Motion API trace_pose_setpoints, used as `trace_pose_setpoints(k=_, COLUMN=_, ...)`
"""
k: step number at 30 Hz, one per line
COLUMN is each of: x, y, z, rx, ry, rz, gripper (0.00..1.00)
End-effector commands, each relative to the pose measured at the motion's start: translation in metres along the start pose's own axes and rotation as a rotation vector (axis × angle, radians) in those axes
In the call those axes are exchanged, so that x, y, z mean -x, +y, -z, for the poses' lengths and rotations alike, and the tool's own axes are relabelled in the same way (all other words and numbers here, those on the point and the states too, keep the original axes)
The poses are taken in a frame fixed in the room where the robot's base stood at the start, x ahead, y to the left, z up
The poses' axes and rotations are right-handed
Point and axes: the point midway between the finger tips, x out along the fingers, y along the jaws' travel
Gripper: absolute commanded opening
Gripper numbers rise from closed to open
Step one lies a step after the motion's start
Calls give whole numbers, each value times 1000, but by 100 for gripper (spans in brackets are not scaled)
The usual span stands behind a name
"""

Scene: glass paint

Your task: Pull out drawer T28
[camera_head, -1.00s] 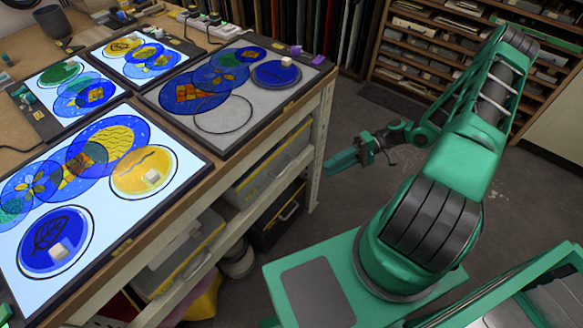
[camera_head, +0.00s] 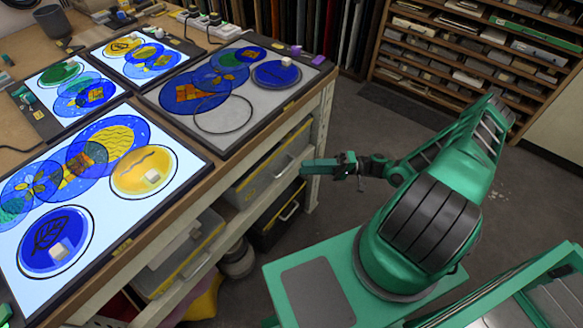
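Under the workbench are bins or drawers: a grey one with a yellow edge (camera_head: 262,178) near the right end, a dark one with a light handle (camera_head: 284,218) below it, and another grey and yellow one (camera_head: 180,262) further left. I cannot read a T28 label on any of them. My gripper (camera_head: 306,168) points left at the bench's right end, beside the front of the upper grey drawer. Its green fingers overlap the bench leg in the view. I cannot tell whether they touch anything or how far apart they are.
The bench top holds several light panels (camera_head: 115,270) with blue and yellow glass discs. A bench leg (camera_head: 318,140) stands close to my gripper. A shelf rack (camera_head: 470,50) stands at the back right. The floor (camera_head: 350,120) between is clear.

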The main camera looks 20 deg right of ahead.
Motion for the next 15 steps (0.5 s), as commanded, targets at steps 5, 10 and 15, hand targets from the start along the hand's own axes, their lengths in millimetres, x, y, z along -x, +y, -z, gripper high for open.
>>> trace_pose_setpoints(k=5, x=-32, y=0, z=-1, rx=-1, ry=-2, rz=2, gripper=28)
trace_pose_setpoints(k=10, x=-51, y=0, z=0, rx=-1, ry=-1, rz=0, gripper=28)
trace_pose_setpoints(k=15, x=-59, y=0, z=0, rx=0, ry=-1, rz=0, gripper=28)
